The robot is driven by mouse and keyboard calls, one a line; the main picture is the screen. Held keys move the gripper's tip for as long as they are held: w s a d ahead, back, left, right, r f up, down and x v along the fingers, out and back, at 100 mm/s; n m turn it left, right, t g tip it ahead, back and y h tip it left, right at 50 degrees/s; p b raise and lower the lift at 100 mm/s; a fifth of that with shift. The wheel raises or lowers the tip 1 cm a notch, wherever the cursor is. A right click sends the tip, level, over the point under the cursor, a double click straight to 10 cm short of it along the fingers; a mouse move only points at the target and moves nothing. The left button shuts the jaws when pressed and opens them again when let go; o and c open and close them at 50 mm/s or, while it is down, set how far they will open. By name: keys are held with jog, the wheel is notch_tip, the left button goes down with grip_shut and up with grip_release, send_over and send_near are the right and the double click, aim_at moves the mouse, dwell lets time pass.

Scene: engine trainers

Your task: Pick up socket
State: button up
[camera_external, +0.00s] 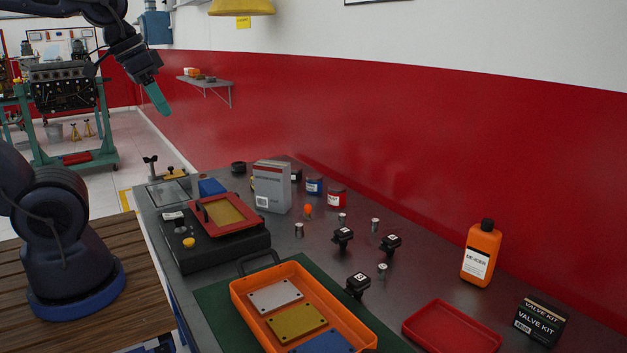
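Several small silver metal cylinders that look like sockets stand upright on the grey workbench (335,262). One socket (299,230) is nearest the grey box, another (342,219) is to its right, another (375,225) is further right, and one (382,271) is closer to the front. I cannot tell which one the task means. My gripper (158,99) is high at the upper left, far from the sockets and above the bench level. Its teal fingers overlap in this view, so its opening is hidden. Nothing shows held in it.
Black parts with white labels (358,286) stand among the sockets. An orange tray (243,291) with coloured plates, a red tray (452,328), a grey box (272,187), an orange bottle (481,254) and a valve kit box (538,322) surround them. A red wall (430,150) runs behind.

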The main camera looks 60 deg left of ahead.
jog(key=shift+o, duration=1.3)
